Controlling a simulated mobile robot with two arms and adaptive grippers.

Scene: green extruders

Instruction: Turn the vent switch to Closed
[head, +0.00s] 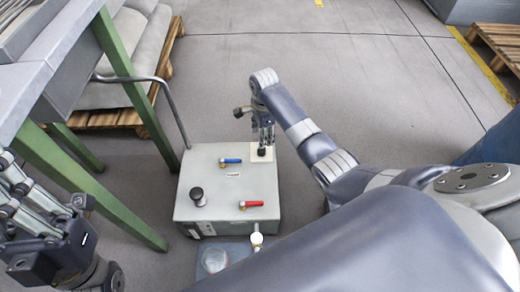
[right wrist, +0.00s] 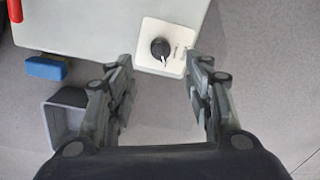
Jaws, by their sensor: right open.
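The vent switch is a black knob (right wrist: 160,48) on a pale square plate (right wrist: 148,32). In the head view the plate (head: 270,172) lies at the right edge of the grey box's top (head: 215,215). My right gripper (head: 262,148) is over the plate and hides much of the knob. In the right wrist view its fingers (right wrist: 161,68) are apart, one on each side of the knob's line, with nothing between them. Whether they touch the plate cannot be told. My left gripper (head: 22,192) is at the left edge, far from the box; its opening is unclear.
The box top also has a blue handle (head: 231,161), a red handle (head: 252,204) and a black round knob (head: 198,196). A green-legged table (head: 125,75) and a bent metal bar (head: 172,100) stand at the left. Open floor (head: 330,60) lies behind.

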